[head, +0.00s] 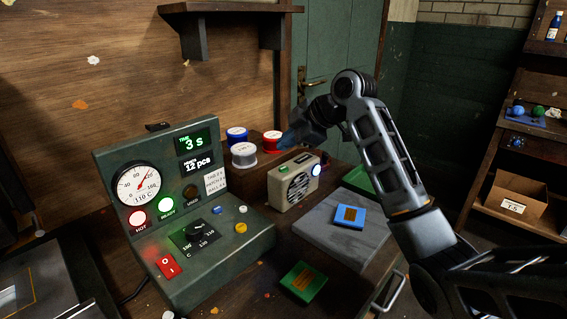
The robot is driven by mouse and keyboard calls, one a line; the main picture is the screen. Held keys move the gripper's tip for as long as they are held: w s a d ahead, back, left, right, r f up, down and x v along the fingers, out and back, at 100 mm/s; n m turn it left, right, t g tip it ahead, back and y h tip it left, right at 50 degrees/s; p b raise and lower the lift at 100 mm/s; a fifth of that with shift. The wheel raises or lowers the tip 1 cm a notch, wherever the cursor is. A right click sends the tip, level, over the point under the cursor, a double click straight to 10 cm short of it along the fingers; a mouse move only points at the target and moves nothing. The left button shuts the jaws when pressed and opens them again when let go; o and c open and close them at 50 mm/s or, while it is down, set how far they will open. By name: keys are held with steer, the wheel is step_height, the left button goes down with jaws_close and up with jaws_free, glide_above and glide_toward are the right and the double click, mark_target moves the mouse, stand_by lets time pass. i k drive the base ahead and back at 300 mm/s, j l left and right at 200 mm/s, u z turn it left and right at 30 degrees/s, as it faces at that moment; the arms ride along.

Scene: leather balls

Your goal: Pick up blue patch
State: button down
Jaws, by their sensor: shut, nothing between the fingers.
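A small speaker box (283,190) stands behind the slab, near a green tray (361,180). A green patch (303,281) lies in front. A control panel machine (190,215) fills the left. Blue, red and white tins (243,154) stand at the back.

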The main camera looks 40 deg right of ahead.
mark_target(351, 217)
steer(key=k+l, duration=0.3)
steer(key=k, duration=0.15)
steer(key=k+l, duration=0.35)
steer(key=k, duration=0.1)
